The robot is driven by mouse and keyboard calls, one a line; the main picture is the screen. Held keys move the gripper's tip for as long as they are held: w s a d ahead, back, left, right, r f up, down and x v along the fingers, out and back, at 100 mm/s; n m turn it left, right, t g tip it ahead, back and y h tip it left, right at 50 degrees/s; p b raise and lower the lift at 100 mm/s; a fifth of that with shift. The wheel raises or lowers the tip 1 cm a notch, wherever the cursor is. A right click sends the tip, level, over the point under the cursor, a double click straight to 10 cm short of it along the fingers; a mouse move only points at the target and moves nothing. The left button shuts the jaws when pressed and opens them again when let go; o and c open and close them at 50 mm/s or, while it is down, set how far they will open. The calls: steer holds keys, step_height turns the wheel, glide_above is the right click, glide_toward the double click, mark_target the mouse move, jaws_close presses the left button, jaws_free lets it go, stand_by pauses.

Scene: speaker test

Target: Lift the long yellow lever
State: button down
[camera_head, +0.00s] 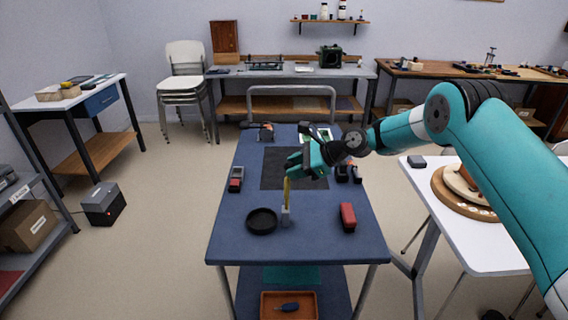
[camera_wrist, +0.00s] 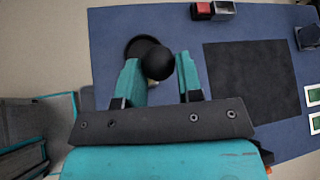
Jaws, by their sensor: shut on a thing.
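The long yellow lever (camera_head: 287,190) stands nearly upright on a small grey base (camera_head: 286,216) on the blue table, right of a black round dish. My gripper (camera_head: 292,164) is at the lever's upper end, and its teal fingers hide the top. In the wrist view a black ball (camera_wrist: 158,62) sits between the two fingers of my gripper (camera_wrist: 160,72), which are shut on it. It appears to be the lever's knob. The yellow shaft does not show in the wrist view.
The blue table (camera_head: 235,240) also carries the black dish (camera_head: 262,221), a red block (camera_head: 347,217), a red and grey device (camera_head: 236,179) and a dark mat (camera_head: 275,170). A white table (camera_head: 480,250) stands to the right. The table's front edge is clear.

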steer(key=shift+s+d+f, duration=0.2)
steer(key=shift+d+f, duration=0.55)
steer(key=shift+d, duration=0.2)
steer(key=c, duration=0.8)
jaws_free()
steer(key=shift+a, duration=0.1)
steer(key=b+v, duration=0.1)
steer(key=v, duration=0.7)
steer(key=b+v, duration=0.1)
steer(key=v, duration=0.8)
steer(key=shift+r, duration=0.4)
